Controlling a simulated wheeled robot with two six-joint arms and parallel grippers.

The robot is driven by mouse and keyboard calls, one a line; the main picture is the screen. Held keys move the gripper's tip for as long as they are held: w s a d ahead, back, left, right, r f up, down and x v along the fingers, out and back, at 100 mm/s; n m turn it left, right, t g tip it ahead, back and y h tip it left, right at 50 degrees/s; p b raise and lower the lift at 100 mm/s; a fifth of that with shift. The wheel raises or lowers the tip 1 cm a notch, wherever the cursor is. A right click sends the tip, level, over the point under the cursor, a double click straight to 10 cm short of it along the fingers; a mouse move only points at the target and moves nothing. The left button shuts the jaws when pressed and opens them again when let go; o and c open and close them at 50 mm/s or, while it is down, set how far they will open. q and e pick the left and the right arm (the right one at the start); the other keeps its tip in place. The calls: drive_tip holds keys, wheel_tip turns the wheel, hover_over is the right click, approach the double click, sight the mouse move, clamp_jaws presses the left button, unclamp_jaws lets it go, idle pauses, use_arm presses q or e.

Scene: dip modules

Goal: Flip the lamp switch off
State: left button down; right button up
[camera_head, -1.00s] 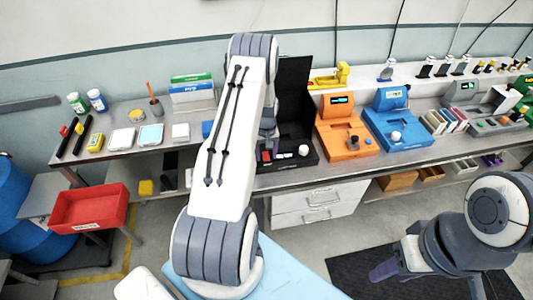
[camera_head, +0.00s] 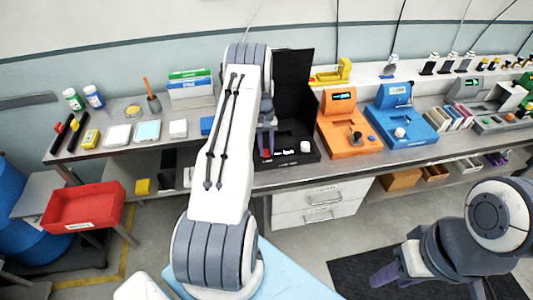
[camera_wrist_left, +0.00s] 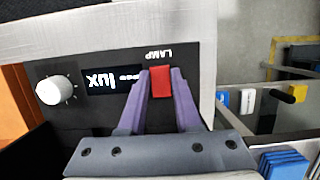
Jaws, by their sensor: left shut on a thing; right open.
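The red lamp switch (camera_wrist_left: 161,82) is on the black front panel (camera_wrist_left: 110,62) of a dark box, beside the word LAMP, which appears upside down in the left wrist view. My left gripper (camera_wrist_left: 160,76) has its two purple fingers on either side of the switch and is shut on it. In the head view, my left gripper (camera_head: 267,151) is at the left front of the black box (camera_head: 294,95), partly hidden by my arm. The panel's display (camera_wrist_left: 112,79) is lit and reads "lux". My right gripper (camera_head: 385,274) is open and empty, low at the right, away from the bench.
A white knob (camera_wrist_left: 53,90) is on the same panel, beside the display. An orange device (camera_head: 345,130) and a blue device (camera_head: 400,118) stand to the right of the box. Small bottles, trays and boxes are on the bench to the left. A red bin (camera_head: 84,207) is lower left.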

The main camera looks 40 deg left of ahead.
sight(265, 150)
idle(0.3)
use_arm(q)
drive_tip(key=c, duration=0.6)
unclamp_jaws()
drive_tip(key=b+v, duration=0.3)
drive_tip(key=v, duration=0.7)
drive_tip(key=shift+r+b, duration=0.25)
drive_tip(key=shift+b, duration=0.1)
drive_tip(key=shift+w, duration=0.1)
